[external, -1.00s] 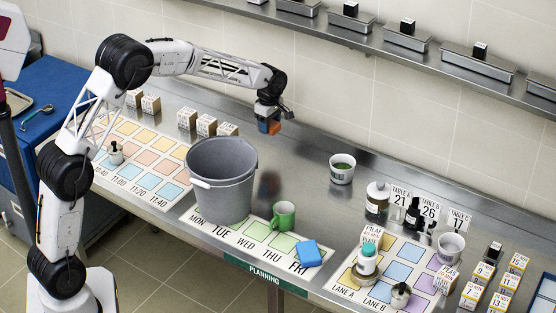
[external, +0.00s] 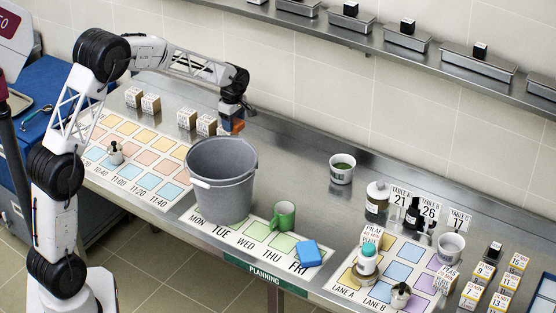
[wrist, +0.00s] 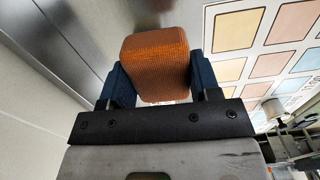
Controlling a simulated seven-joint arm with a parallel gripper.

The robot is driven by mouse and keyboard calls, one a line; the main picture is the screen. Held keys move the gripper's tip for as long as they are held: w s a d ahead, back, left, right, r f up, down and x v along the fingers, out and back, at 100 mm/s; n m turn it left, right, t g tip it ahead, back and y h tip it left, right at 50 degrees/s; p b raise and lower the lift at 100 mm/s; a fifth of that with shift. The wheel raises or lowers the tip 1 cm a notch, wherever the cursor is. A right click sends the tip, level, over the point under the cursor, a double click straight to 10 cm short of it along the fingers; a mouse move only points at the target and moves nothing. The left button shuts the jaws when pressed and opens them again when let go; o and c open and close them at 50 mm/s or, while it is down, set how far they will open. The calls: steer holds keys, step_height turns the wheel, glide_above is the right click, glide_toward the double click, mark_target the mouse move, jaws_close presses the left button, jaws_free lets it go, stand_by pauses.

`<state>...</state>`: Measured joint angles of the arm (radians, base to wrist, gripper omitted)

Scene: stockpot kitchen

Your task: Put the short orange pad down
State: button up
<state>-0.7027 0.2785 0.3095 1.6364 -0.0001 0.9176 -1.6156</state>
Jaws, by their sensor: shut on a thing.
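The short orange pad (wrist: 155,65) is a block with a rounded, mesh-like surface. In the wrist view it sits between the two blue fingers of my gripper (wrist: 153,85), which is shut on it. In the external view the pad (external: 237,127) shows as a small orange patch below my gripper (external: 231,122). The gripper is above the steel counter, behind the grey stockpot, close to the small white boxes. I cannot tell from these frames whether the pad touches the counter.
The grey stockpot (external: 221,180) stands in front of my gripper. Several small white boxes (external: 206,125) stand just left of it. A green mug (external: 284,216) and a blue pad (external: 307,253) are on the planning strip. The counter right of the pot (external: 290,165) is clear.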

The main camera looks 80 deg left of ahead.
steer(key=s+a+f, duration=0.1)
steer(key=s+a, duration=0.1)
steer(key=s, duration=1.3)
steer(key=shift+a, duration=0.25)
steer(key=shift+s+f, duration=0.1)
steer(key=shift+f, duration=0.05)
steer(key=shift+f, duration=1.9)
steer(key=shift+f, duration=2)
steer(key=shift+f, duration=0.1)
steer(key=o, duration=0.9)
